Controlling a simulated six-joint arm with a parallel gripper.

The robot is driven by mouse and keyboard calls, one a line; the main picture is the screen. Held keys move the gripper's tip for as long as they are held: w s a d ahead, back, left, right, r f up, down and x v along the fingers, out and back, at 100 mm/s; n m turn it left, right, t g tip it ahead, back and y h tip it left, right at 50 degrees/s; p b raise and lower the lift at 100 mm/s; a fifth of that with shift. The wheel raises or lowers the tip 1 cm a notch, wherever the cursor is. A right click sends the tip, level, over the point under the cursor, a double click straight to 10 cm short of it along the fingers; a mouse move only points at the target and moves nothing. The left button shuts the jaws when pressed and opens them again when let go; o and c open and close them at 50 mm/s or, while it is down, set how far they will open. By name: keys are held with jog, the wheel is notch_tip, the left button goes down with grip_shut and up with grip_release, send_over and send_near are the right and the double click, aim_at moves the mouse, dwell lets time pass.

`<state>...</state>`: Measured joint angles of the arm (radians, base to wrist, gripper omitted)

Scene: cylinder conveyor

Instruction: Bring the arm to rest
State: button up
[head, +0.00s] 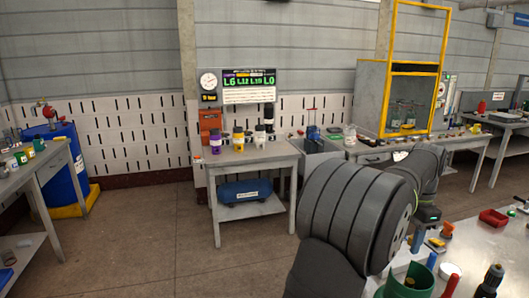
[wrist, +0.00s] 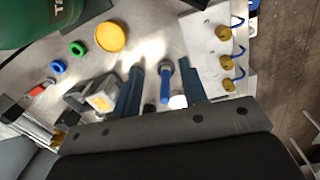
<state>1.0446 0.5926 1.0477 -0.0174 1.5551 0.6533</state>
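My gripper (wrist: 161,70) shows in the wrist view as two dark blue fingers standing apart, with no object gripped between them. A blue-handled piece with a grey round head (wrist: 166,70) appears between the fingers, seemingly on the table beyond them. In the head view my dark grey arm fills the lower right and reaches over the right-hand table (head: 480,250). My fingers cannot be made out clearly there.
In the wrist view a green container (wrist: 35,20), a yellow disc (wrist: 111,37), a green ring (wrist: 57,67) and a plate with yellow knobs (wrist: 215,50) surround the fingers. A red tray (head: 493,218) lies on the right-hand table. Open floor (head: 140,235) lies left.

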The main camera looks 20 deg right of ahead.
jog(key=shift+n+g, duration=0.3)
jog(key=shift+n, duration=0.1)
jog(key=w+a, duration=0.3)
jog(key=w+a+r, duration=0.1)
jog(key=w+a, duration=0.2)
jog(key=w+a+r, duration=0.1)
jog(key=w+a, duration=0.2)
jog(key=w, duration=0.1)
jog(key=shift+r, duration=0.15)
jog(key=w+a+f+n+g+h, duration=0.1)
jog(key=w+a+f+n, duration=0.3)
jog(key=a, duration=0.9)
jog(key=w+a+f+n+g+h, duration=0.1)
jog(key=w+a+f+n, duration=0.4)
jog(key=a, duration=0.8)
jog(key=w+a+f+n+g+h, duration=0.1)
jog(key=w+a+f+n, duration=0.4)
jog(key=a, duration=0.7)
notch_tip(320, 180, down, 2)
jog(key=w, duration=0.2)
jog(key=shift+w+a+f, duration=0.2)
jog(key=shift+w+a, duration=0.15)
jog(key=shift+a, duration=0.05)
